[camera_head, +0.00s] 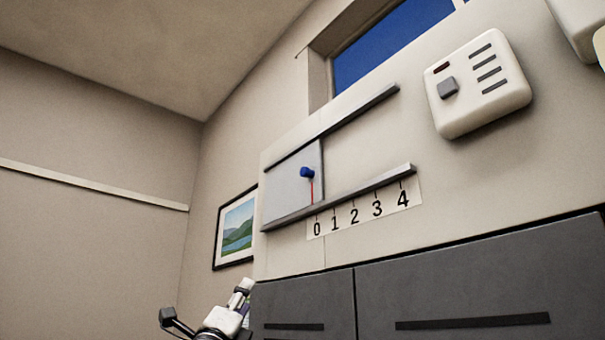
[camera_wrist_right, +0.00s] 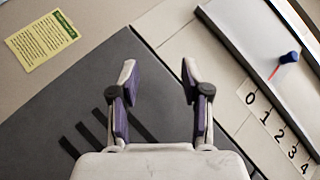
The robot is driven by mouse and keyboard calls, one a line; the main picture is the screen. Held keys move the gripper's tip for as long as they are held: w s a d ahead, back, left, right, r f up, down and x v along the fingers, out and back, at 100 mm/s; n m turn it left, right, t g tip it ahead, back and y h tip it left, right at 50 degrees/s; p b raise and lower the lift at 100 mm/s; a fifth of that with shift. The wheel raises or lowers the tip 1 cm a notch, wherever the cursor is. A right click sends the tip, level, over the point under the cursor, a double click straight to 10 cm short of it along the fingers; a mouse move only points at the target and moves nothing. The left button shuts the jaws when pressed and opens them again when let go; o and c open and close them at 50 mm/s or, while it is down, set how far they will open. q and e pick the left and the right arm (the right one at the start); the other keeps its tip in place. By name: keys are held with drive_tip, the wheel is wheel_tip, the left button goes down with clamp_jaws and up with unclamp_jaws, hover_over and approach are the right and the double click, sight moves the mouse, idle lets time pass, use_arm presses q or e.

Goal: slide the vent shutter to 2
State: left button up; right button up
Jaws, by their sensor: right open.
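The vent shutter (camera_head: 285,192) is a pale grey plate between two dark grey rails on the wall, at their left end. It bears a blue knob (camera_head: 307,172) and a red pointer line that stands at the 0 of the number strip (camera_head: 365,208), marked 0 to 4. The knob (camera_wrist_right: 289,57) also shows at the upper right of the right wrist view. My right gripper (camera_wrist_right: 158,74) is open and empty, apart from the knob. In the head view it (camera_head: 240,298) is low, below and left of the shutter. My left gripper is not in view.
Dark grey cabinets (camera_head: 470,285) fill the wall below the strip. A white box (camera_head: 478,84) with a grey button and slots is at the upper right. A framed picture (camera_head: 235,229) hangs left of the shutter. A yellow-green notice (camera_wrist_right: 40,42) shows in the wrist view.

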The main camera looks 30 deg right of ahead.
sight(303, 176)
drive_tip(key=s+r+m+g+h, duration=0.6)
drive_tip(key=s+r+m+g, duration=0.3)
drive_tip(key=s+r+m, duration=0.7)
drive_tip(key=w+d+r+p, duration=0.1)
drive_tip(key=r+p, duration=0.1)
drive_tip(key=w+d+r+n+p, duration=0.1)
drive_tip(key=d+r, duration=0.1)
drive_tip(key=w+d+r+n+p, duration=0.1)
drive_tip(key=r+p, duration=0.1)
drive_tip(key=shift+w+d+p, duration=0.15)
drive_tip(key=shift+p, duration=0.2)
drive_tip(key=shift+d, duration=0.2)
drive_tip(key=shift+s, duration=0.3)
drive_tip(key=shift+w+a, duration=0.15)
drive_tip(key=shift+a, duration=0.05)
clamp_jaws()
